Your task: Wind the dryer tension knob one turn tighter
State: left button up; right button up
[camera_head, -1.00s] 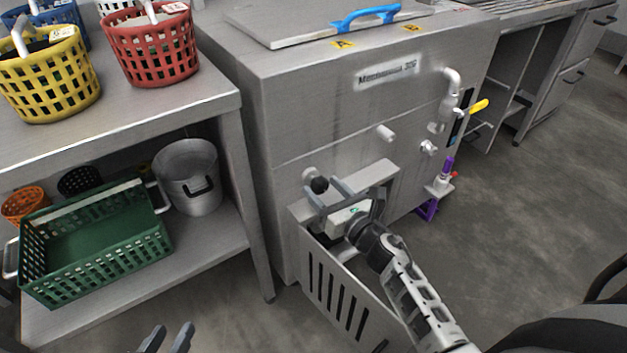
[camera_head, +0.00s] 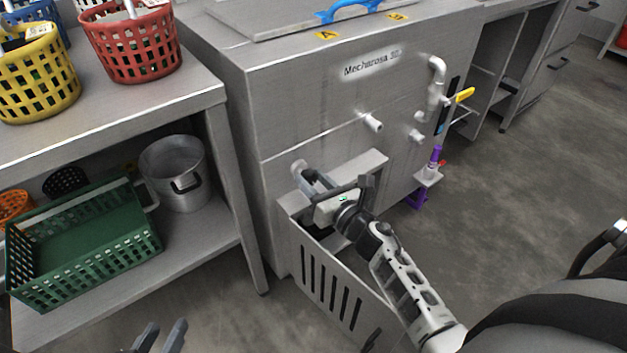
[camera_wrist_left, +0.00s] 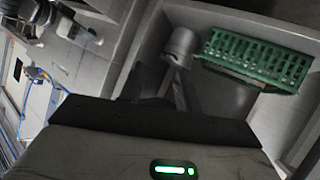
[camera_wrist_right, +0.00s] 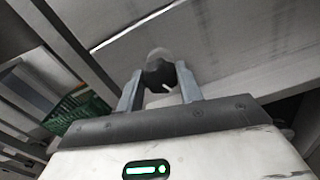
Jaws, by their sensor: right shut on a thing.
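The tension knob is a dark round knob (camera_wrist_right: 158,74) with a white pointer line, on the front of the steel machine (camera_head: 300,115). In the right wrist view it sits between the two fingertips of my right gripper (camera_wrist_right: 160,86), which is shut on it. The pointer line slants to the lower right there. In the head view my right gripper (camera_head: 310,178) covers most of the knob, above the slotted panel (camera_head: 325,285). My left gripper (camera_head: 161,338) is open and empty at the bottom edge of the head view, away from the machine.
A steel shelf (camera_head: 215,150) on the left holds yellow and red baskets on top. A green crate (camera_head: 130,245) and a steel pot (camera_head: 175,170) stand below.

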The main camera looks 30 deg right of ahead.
jog(key=shift+m, duration=1)
jog(key=m, duration=0.2)
jog(key=shift+m+p, duration=0.3)
jog(key=shift+m, duration=0.1)
jog(key=m, duration=0.3)
jog(key=shift+r+m+p, duration=0.1)
jog(key=shift+m+p, duration=0.2)
jog(key=shift+p, duration=0.1)
jog(key=shift+m, duration=0.9)
jog(key=shift+m+p, duration=0.5)
jog(key=shift+m, duration=0.4)
jog(key=m+p, duration=0.1)
jog(key=m, duration=0.2)
jog(key=shift+m, duration=0.4)
jog(key=m+p, duration=0.1)
jog(key=m, duration=0.1)
jog(key=shift+m, duration=0.3)
jog(key=m, duration=0.2)
jog(key=shift+m+p, duration=0.4)
jog(key=shift+m, duration=0.9)
jog(key=shift+m+p, duration=0.35)
jog(key=shift+m, duration=0.55)
jog(key=shift+m+p, duration=0.3)
jog(key=shift+m, duration=1.7)
pick_arm(q)
jog(key=a+r, duration=0.1)
jog(key=s+a+r+g+y, duration=0.1)
jog(key=r, duration=0.1)
jog(key=shift+a+n, duration=0.2)
jog(key=shift+n, duration=0.1)
